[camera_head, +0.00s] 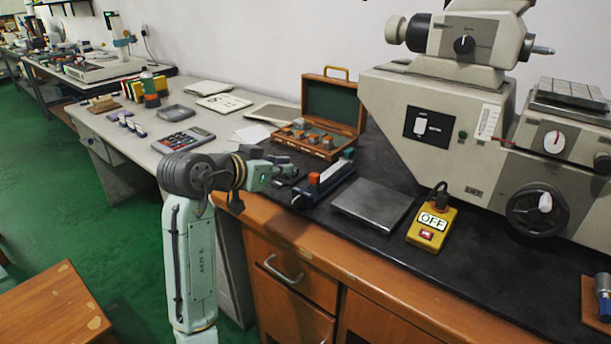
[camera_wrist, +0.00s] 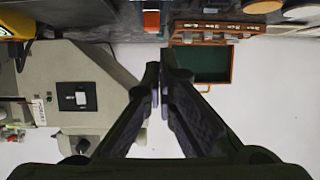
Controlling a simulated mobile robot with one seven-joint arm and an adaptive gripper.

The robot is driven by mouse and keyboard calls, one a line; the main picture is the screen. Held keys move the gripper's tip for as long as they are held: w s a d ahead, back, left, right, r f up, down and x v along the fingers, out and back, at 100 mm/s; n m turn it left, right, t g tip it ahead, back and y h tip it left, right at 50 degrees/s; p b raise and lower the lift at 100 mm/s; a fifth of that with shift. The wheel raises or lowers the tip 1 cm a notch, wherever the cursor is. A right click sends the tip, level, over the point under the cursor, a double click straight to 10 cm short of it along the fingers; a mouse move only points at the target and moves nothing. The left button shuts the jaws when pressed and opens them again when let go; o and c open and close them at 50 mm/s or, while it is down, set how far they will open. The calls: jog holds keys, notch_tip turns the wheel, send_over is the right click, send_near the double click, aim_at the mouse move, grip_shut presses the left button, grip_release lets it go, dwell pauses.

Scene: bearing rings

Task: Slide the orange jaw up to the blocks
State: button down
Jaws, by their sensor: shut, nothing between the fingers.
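A dark blue fixture (camera_head: 333,184) stands on the black bench top in the head view. A pale bar of blocks (camera_head: 331,170) lies along it, with a small orange-red jaw (camera_head: 314,179) at its near left end. The wrist view shows an orange piece (camera_wrist: 151,21) at the top edge, beyond my fingertips; it looks like this jaw. My gripper (camera_head: 293,175) is just left of the fixture, and its fingers partly blend with the dark parts there. In the wrist view my gripper (camera_wrist: 161,84) is shut and empty. Whether it touches the fixture I cannot tell.
An open wooden case (camera_head: 327,118) with several grey blocks stands behind the fixture. A grey plate (camera_head: 374,204) and a yellow OFF box (camera_head: 432,225) lie to the right. A large grey machine (camera_head: 440,130) fills the back right. A calculator (camera_head: 184,140) lies left.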

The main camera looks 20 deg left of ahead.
aim_at(312, 177)
jog(key=shift+g, duration=0.3)
jog(key=w+f+b, duration=0.1)
jog(key=w+d+f+b, duration=0.1)
jog(key=w+f, duration=0.1)
jog(key=w+d+f+b, duration=0.1)
jog(key=f, duration=0.1)
jog(key=shift+w+d+f, duration=0.2)
jog(key=shift+d, duration=0.05)
jog(key=shift+w+d+f, duration=0.2)
jog(key=shift+w+f, duration=0.05)
jog(key=shift+w, duration=0.35)
jog(key=shift+w+d, duration=0.1)
jog(key=shift+w, duration=0.15)
jog(key=shift+w+d, duration=0.1)
jog(key=shift+w, duration=0.2)
jog(key=shift+s, duration=0.1)
